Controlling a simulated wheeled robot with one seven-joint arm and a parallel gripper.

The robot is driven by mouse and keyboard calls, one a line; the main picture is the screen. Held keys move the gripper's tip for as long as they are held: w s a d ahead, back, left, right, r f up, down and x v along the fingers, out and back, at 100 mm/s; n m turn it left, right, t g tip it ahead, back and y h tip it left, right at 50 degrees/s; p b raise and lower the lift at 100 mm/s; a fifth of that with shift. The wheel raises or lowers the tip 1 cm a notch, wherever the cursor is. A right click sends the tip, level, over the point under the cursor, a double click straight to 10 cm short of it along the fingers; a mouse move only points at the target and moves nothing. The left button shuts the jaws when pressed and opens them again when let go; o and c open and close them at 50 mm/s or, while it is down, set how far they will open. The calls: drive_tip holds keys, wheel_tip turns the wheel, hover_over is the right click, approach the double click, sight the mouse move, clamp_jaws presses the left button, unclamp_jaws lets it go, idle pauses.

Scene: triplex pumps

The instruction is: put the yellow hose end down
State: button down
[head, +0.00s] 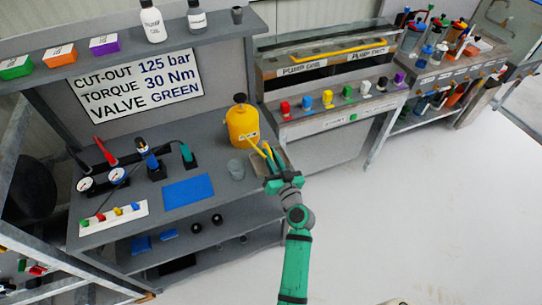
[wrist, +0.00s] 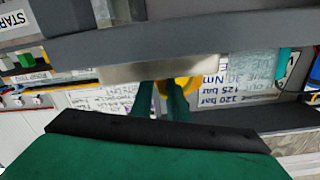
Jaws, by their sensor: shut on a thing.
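The yellow hose end (head: 268,153) is at my gripper, beside the right front edge of the grey bench (head: 222,188). The hose runs to the yellow container (head: 242,126) with a black cap, which stands upright on the bench. My gripper (head: 272,164) has green fingers and is shut on the hose end. In the wrist view my green fingers (wrist: 160,98) point away from the camera, with yellow (wrist: 184,84) showing behind them. The exact grip is too small to make out.
A blue mat (head: 188,190) lies on the bench. A pale tray (head: 287,158) is close by my gripper. A second bench (head: 330,121) with several coloured parts stands to the right. The floor at right is clear.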

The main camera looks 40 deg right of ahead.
drive_tip(key=shift+a+f, duration=0.1)
drive_tip(key=shift+f, duration=0.05)
drive_tip(key=shift+w+f, duration=0.15)
drive_tip(key=shift+f, duration=0.2)
drive_tip(key=shift+f, duration=0.15)
